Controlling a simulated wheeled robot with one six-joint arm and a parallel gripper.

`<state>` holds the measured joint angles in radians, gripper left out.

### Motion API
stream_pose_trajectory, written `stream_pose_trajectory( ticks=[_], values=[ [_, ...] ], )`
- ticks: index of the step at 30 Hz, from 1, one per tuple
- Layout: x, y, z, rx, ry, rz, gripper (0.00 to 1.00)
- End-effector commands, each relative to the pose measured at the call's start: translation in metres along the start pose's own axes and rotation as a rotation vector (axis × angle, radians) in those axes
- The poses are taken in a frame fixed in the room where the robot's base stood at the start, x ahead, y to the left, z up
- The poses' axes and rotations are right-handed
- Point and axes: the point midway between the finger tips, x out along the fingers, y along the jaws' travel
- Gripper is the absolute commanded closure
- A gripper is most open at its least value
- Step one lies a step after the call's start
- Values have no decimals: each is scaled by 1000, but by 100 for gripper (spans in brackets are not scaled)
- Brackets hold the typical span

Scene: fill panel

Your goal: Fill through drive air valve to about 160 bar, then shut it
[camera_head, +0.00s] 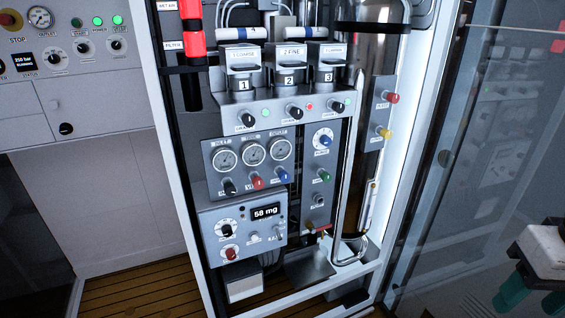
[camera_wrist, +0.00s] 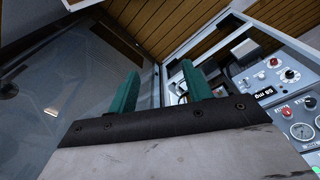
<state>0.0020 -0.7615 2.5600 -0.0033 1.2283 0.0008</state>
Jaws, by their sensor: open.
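The gauge panel (camera_head: 250,163) has three round dials and a row of black, red (camera_head: 257,182) and blue (camera_head: 283,176) knobs below them. A side strip right of it carries a blue-and-white dial knob (camera_head: 323,139) and a green knob (camera_head: 323,175). The labels are too small to read, so I cannot tell which knob is the drive air valve. The dial needles cannot be read either. My gripper (camera_head: 531,298) is at the lower right, well away from the panel. In the wrist view my gripper (camera_wrist: 160,82) has its two teal fingers apart with nothing between them.
Three numbered filter units stand on a shelf (camera_head: 285,104) above. A glass door (camera_head: 485,140) stands at the right, near my gripper. The cabinet's white frame post (camera_head: 172,120) borders the panels at left.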

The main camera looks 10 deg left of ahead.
Motion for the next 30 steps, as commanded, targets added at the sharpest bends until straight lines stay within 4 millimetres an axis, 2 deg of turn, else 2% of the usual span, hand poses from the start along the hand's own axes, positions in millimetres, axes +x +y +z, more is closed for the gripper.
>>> stream_pose_trajectory(
  ticks=[13, 16, 20, 23, 30],
  values=[
    [0, -1, 0, -7, 0, -1, 51],
    [8, -7, -2, -36, -39, -3, 51],
    [27, -20, -9, -95, -147, -4, 51],
    [48, -34, -26, -149, -204, -4, 51],
    [117, -85, -95, -245, -126, -21, 51]
  ],
)
